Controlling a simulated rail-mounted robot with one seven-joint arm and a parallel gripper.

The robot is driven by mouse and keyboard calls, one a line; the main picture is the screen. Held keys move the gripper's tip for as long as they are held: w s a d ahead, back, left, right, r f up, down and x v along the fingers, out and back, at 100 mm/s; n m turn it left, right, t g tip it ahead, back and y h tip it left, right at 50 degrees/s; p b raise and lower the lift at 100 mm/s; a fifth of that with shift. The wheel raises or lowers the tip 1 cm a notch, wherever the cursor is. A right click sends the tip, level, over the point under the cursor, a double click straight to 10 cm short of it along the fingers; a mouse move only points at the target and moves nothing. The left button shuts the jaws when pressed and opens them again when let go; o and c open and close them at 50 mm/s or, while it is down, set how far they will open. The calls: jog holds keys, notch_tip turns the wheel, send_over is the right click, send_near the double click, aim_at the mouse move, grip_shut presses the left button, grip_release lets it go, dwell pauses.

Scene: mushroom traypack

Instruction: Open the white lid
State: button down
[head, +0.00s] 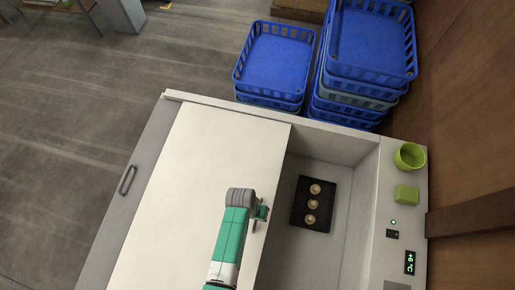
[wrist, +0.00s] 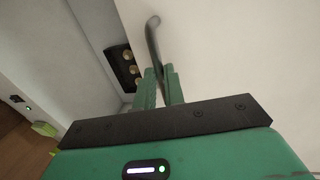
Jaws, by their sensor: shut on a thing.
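The white lid (head: 195,170) covers the left and middle of a chest unit. Its right edge is drawn back, and the right part of the chest interior shows. My gripper (head: 262,212) is at that right edge. In the wrist view the lid (wrist: 240,50) fills the right side, and a dark curved handle (wrist: 152,38) rises from between the gripper's green fingers (wrist: 160,85). The fingers are shut on this handle. In the head view the handle is mostly hidden by the gripper.
A black tray (head: 300,217) with three mushrooms lies on the chest floor. The right ledge carries a green cup (head: 410,156), a green block (head: 407,193) and a temperature display (head: 409,262). Stacked blue crates (head: 275,62) stand behind. A second handle (head: 127,180) is on the grey left panel.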

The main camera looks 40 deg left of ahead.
jog(key=c, duration=1.5)
grip_release()
jog(key=r, duration=0.2)
jog(key=a+r, duration=0.1)
jog(key=r, duration=0.4)
jog(key=shift+s+a+r+p, duration=0.2)
jog(key=shift+a+r+p, duration=0.1)
jog(key=shift+p, duration=0.1)
